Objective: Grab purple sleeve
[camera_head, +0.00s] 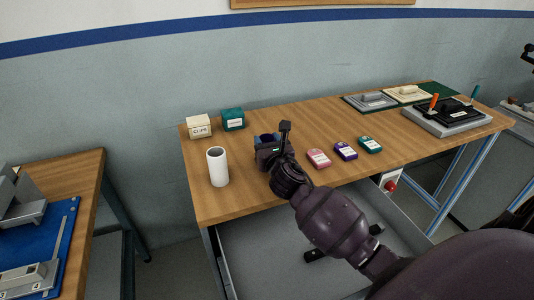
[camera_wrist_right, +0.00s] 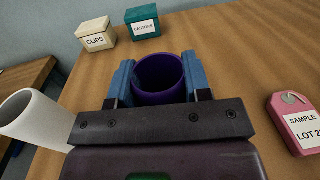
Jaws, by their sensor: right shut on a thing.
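The purple sleeve (camera_wrist_right: 160,97) is an open-topped, hollow cylinder in the right wrist view. It stands between the two blue fingers of my right gripper (camera_wrist_right: 160,68), which is shut on its sides. In the head view the sleeve (camera_head: 268,138) shows only as a small dark purple patch at my right gripper (camera_head: 266,139), mostly hidden by it. The gripper is over the left-middle part of the wooden table (camera_head: 240,195). I cannot tell whether the sleeve touches the table. My left gripper is not in view.
A white cylinder (camera_head: 218,168) stands to the left. A cream CLIPS box (camera_head: 199,127) and a teal box (camera_head: 232,119) are behind. Pink (camera_head: 318,159), purple (camera_head: 345,151) and teal (camera_head: 370,145) tagged pieces lie to the right. Farther right are trays and a lever device (camera_head: 445,117).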

